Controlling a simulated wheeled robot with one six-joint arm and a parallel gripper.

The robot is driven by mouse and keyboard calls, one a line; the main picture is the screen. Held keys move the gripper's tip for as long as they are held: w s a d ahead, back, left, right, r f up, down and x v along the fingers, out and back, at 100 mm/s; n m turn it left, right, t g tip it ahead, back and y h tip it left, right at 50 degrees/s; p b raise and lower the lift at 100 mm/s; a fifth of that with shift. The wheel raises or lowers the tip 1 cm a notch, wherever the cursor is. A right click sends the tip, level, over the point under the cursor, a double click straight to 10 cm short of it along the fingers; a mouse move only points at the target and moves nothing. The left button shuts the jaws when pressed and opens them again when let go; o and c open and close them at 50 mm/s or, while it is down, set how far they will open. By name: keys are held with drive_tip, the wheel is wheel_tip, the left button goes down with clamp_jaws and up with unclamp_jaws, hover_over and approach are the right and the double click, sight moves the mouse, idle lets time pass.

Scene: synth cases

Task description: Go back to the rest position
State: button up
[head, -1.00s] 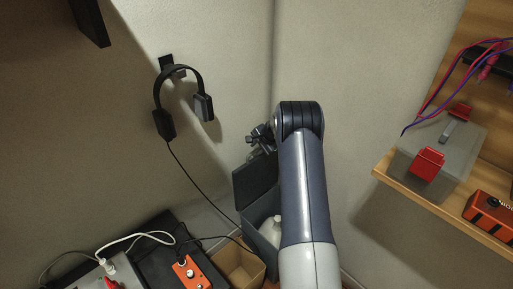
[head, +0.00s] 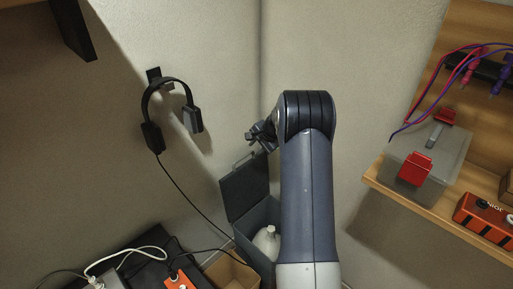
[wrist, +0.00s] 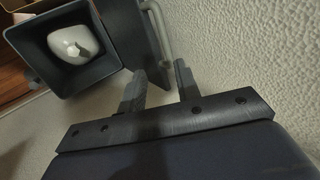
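My gripper (head: 262,136) is raised in front of the wall corner, above the dark grey bin and left of my arm's top joint.
The grey bin (head: 244,238) has its lid (head: 245,187) up and a white bottle (head: 267,241) inside. A cardboard box (head: 232,273) stands beside it. Headphones (head: 172,112) hang on the wall. A wooden shelf (head: 395,195) at right holds a clear case (head: 440,150).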

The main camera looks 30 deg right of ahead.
hover_over(248, 170)
wheel_tip(248, 170, down, 10)
drive_tip(key=shift+r, duration=0.15)
idle(0.6)
